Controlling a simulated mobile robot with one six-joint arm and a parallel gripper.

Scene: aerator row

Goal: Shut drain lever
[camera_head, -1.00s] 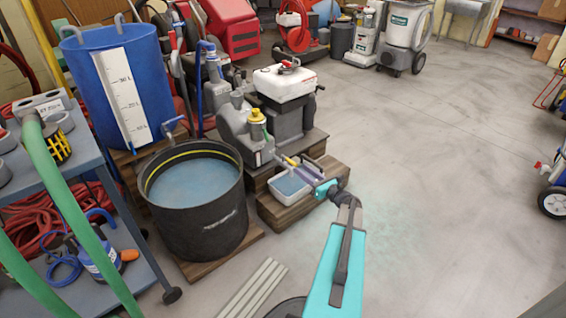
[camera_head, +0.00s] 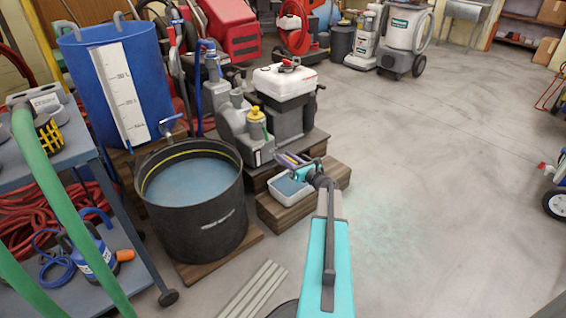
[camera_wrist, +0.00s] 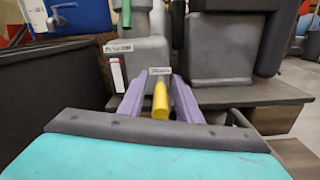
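A yellow handle (camera_wrist: 160,100), possibly the drain lever, points towards the camera in the wrist view, below a small label plate (camera_wrist: 160,71) whose text is too blurred to read. It stands out in front of a grey jug-like body (camera_wrist: 140,60). My gripper (camera_wrist: 157,88) has its two purple fingers apart, one on each side of the yellow handle, with visible gaps. In the head view my gripper (camera_head: 288,160) is low over a white tray (camera_head: 292,196), beside the grey containers (camera_head: 240,128). The handle is hidden there.
A black tub of bluish water (camera_head: 195,232) stands left of my gripper, with a blue graduated tank (camera_head: 90,85) behind it. A wooden step (camera_head: 290,210) lies under the tray. Grey strips (camera_head: 255,290) lie on the floor.

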